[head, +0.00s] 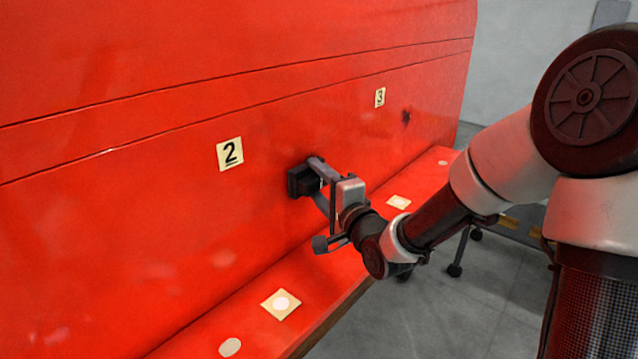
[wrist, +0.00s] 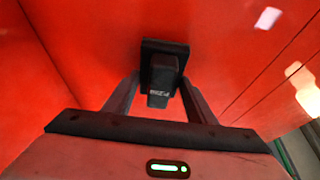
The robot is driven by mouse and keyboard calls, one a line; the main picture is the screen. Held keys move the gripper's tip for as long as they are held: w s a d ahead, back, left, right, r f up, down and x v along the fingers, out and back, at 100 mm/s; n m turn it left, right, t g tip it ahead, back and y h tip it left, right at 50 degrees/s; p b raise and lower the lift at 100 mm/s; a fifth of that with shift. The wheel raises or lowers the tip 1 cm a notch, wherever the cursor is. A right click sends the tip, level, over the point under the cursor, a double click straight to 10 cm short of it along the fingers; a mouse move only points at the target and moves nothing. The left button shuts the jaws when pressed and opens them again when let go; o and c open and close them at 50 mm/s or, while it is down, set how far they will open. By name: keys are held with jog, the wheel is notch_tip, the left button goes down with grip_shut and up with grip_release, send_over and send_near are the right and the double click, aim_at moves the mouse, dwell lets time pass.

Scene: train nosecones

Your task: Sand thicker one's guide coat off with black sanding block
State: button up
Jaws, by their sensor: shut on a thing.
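The black sanding block (head: 301,181) is held against or very close to the red nosecone panel (head: 120,230), to the right of the label marked 2. My gripper (head: 316,180) is shut on the block. In the wrist view the block (wrist: 160,80) sits between the two fingers of my gripper (wrist: 158,92), with its wide pad toward the red surface. A dark spot (head: 406,117) shows on the panel below the label marked 3. I cannot tell whether the pad touches the panel, and the surface behind it is hidden.
Label 2 (head: 230,153) and label 3 (head: 380,97) are on the panel. A red ledge (head: 345,240) runs along its foot, with several pale round discs or square patches, such as one square patch (head: 281,304). Grey floor (head: 470,310) lies open to the right.

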jog(key=shift+w+a, duration=0.35)
jog(key=shift+a, duration=0.15)
jog(key=shift+d, duration=0.1)
jog(key=shift+w+d, duration=1.15)
jog(key=shift+w, duration=0.25)
jog(key=shift+s+a+p, duration=0.3)
jog(key=shift+s+a, duration=1)
jog(key=shift+s, duration=0.2)
jog(key=shift+w+d+p, duration=0.7)
jog(key=shift+w+d, duration=1.6)
jog(key=shift+w, duration=0.7)
jog(key=shift+s+a+r+b, duration=0.1)
jog(key=shift+s+a+b, duration=0.1)
jog(key=shift+s+a, duration=1.15)
jog(key=shift+s+a+b, duration=0.2)
jog(key=shift+s+a, duration=0.8)
jog(key=shift+s, duration=0.5)
jog(key=shift+d, duration=0.1)
